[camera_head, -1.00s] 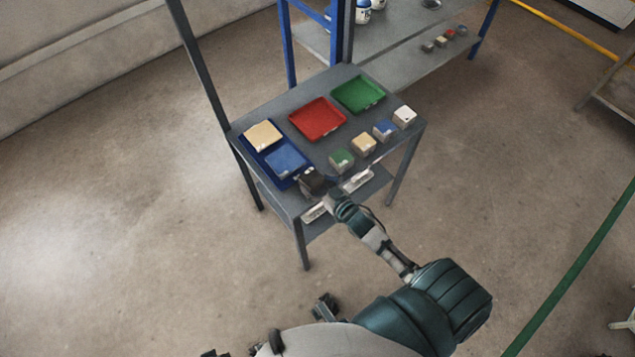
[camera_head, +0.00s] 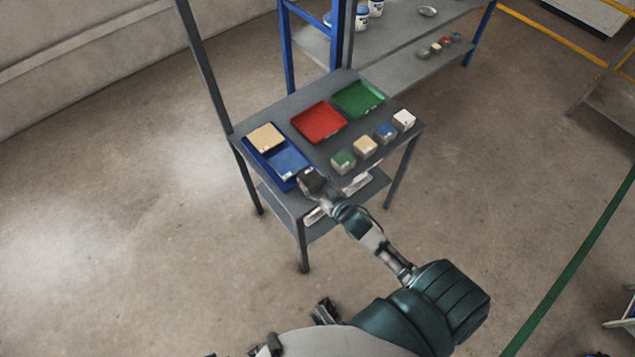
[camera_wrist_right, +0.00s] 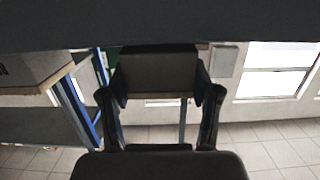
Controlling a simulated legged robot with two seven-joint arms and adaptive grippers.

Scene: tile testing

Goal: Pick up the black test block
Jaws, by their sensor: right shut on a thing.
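The black test block (camera_head: 312,180) is at the near edge of the grey table, in front of the blue tray. My right gripper (camera_head: 318,187) reaches it from the near side and is shut on it. In the right wrist view the dark block (camera_wrist_right: 158,75) sits between the two fingers of my right gripper (camera_wrist_right: 160,95). I cannot tell from the head view whether the block is clear of the tabletop.
The grey table (camera_head: 290,108) bears a blue tray (camera_head: 262,160) with a tan and a blue tile, a red tray (camera_head: 318,122) and a green tray (camera_head: 357,98). A row of green (camera_head: 343,160), tan (camera_head: 364,146), blue (camera_head: 385,131) and white (camera_head: 403,119) blocks stands to the right.

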